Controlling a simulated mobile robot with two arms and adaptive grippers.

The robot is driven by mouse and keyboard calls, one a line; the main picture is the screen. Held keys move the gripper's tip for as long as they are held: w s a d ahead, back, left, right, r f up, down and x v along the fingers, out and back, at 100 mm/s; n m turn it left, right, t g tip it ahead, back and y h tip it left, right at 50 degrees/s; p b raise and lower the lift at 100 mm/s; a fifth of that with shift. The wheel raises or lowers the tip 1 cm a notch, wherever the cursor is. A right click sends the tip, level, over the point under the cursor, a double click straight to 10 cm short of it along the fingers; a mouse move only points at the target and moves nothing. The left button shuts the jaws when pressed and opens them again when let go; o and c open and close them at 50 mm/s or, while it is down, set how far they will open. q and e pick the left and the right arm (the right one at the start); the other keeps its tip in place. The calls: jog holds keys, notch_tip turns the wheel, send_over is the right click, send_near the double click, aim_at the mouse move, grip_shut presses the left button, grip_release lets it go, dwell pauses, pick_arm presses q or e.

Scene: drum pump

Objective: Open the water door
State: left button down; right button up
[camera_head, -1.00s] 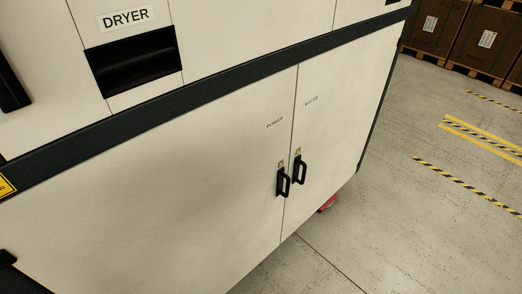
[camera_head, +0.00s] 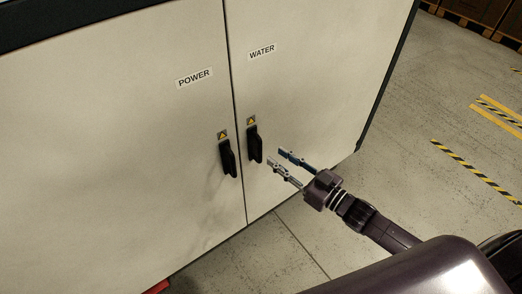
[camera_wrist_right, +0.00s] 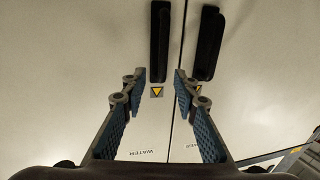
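The water door (camera_head: 325,85) is the white cabinet panel labelled WATER, right of the seam in the head view. It looks shut, flush with the POWER door (camera_head: 120,130). Its black upright handle (camera_head: 254,144) is near the seam below a yellow warning sticker. My right gripper (camera_head: 275,157) is open and empty, just right of this handle and apart from it. In the right wrist view, upside down, the water handle (camera_wrist_right: 160,45) appears ahead between the two open fingertips (camera_wrist_right: 160,83). The POWER handle (camera_wrist_right: 207,43) is right of them. My left gripper is not in view.
The POWER handle (camera_head: 228,158) stands close beside the water handle, across the seam. Bare concrete floor (camera_head: 410,110) lies right of the cabinet, with striped floor markings (camera_head: 470,170). Crates on pallets (camera_head: 480,10) stand at the far right.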

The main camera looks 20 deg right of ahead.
send_over(260, 161)
jog(key=shift+w+d+r, duration=0.1)
jog(key=shift+w+r, duration=0.15)
jog(key=shift+w, duration=0.1)
jog(key=shift+c, duration=0.6)
grip_shut()
